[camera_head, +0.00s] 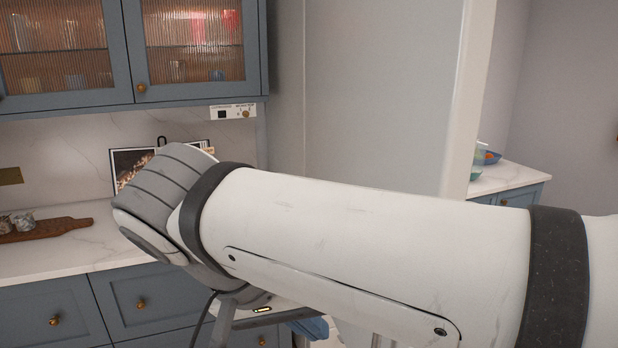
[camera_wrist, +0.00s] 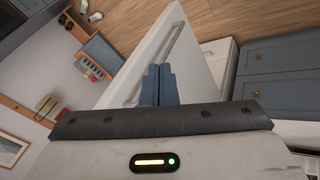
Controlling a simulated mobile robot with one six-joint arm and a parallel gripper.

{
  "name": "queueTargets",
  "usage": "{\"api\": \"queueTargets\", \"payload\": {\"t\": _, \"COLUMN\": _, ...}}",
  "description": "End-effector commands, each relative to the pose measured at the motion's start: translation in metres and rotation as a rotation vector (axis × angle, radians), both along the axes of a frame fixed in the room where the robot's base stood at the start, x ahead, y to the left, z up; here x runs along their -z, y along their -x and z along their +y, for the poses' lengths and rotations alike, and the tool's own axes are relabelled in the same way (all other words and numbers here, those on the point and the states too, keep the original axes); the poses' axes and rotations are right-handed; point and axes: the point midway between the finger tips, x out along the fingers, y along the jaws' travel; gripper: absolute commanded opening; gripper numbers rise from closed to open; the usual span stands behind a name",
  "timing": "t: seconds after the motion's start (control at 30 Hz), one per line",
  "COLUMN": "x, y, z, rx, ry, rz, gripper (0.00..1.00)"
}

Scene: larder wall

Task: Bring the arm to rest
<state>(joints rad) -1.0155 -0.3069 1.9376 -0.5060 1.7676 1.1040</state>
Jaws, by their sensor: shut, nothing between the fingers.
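My arm crosses the lower right of the head view, in front of the counter, its grey elbow joint at the left end. In the wrist view my gripper (camera_wrist: 158,84) shows as two blue-grey fingers pressed together, with nothing between them. Behind the fingers is a large white panel (camera_wrist: 180,50) with a long handle; I cannot tell how far off it is. In the head view I cannot make out the gripper clearly, as the arm covers most of that area.
A pale counter (camera_head: 60,258) holds a dark wooden board (camera_head: 48,231) with small jars. Glass-fronted wall cabinets (camera_head: 133,55) hang above, blue drawers (camera_head: 150,300) sit below. A bowl (camera_head: 487,157) stands on the far right counter. Wooden floor (camera_wrist: 225,18) shows in the wrist view.

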Motion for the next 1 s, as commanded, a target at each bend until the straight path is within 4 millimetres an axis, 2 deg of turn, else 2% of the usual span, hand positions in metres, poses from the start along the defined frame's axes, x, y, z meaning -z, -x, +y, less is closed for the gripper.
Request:
{"api": "queueTargets", "payload": {"t": 0.27, "x": 0.039, "y": -0.016, "z": -0.029, "rx": -0.039, "ry": -0.068, "rz": 0.112, "gripper": 0.00}}
{"api": "queueTargets", "payload": {"t": 0.57, "x": 0.109, "y": -0.031, "z": -0.083, "rx": -0.113, "ry": -0.255, "rz": 0.216, "gripper": 0.00}}
{"api": "queueTargets", "payload": {"t": 0.8, "x": 0.158, "y": -0.034, "z": -0.125, "rx": -0.154, "ry": -0.398, "rz": 0.163, "gripper": 0.00}}
{"api": "queueTargets", "payload": {"t": 1.0, "x": 0.179, "y": -0.034, "z": -0.148, "rx": -0.168, "ry": -0.440, "rz": 0.095, "gripper": 0.00}}
